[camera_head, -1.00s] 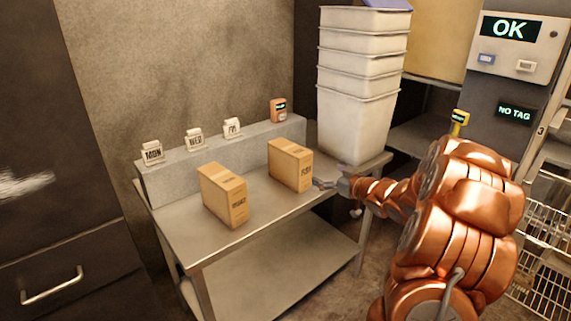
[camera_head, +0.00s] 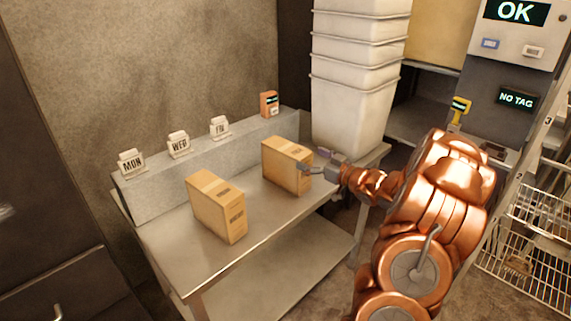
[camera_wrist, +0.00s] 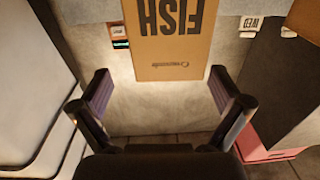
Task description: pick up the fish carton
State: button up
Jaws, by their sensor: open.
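The fish carton (camera_head: 287,165) is a brown box upright on the steel table, the farther of two cartons. In the wrist view the fish carton (camera_wrist: 167,52) shows "FISH" upside down, ahead and between the finger lines. My gripper (camera_head: 319,164) is at the carton's right side in the head view; contact there is hard to tell. In the wrist view my gripper (camera_wrist: 160,90) is open, one finger on each side, with nothing held. The carton's lower edge in that view lies about level with the fingertips.
A second brown carton (camera_head: 217,206) stands nearer on the steel table (camera_head: 200,262). Behind are a grey ledge (camera_head: 190,160) with day tags and a small orange device (camera_head: 269,104). Stacked white tubs (camera_head: 352,100) rise close behind my gripper. A wire rack (camera_head: 525,235) stands right.

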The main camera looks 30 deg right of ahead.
aim_at(294, 150)
jog(key=shift+a+p+x, duration=0.25)
jog(key=shift+p+x, duration=0.25)
jog(key=shift+x, duration=0.6)
jog(key=shift+a+p+x, duration=0.3)
jog(key=shift+p+x, duration=0.2)
jog(key=shift+x, duration=0.65)
jog(key=shift+w+a, duration=0.2)
jog(key=shift+w, duration=0.45)
jog(key=c, duration=1.8)
jog(key=shift+o, duration=0.2)
jog(key=shift+r, duration=0.1)
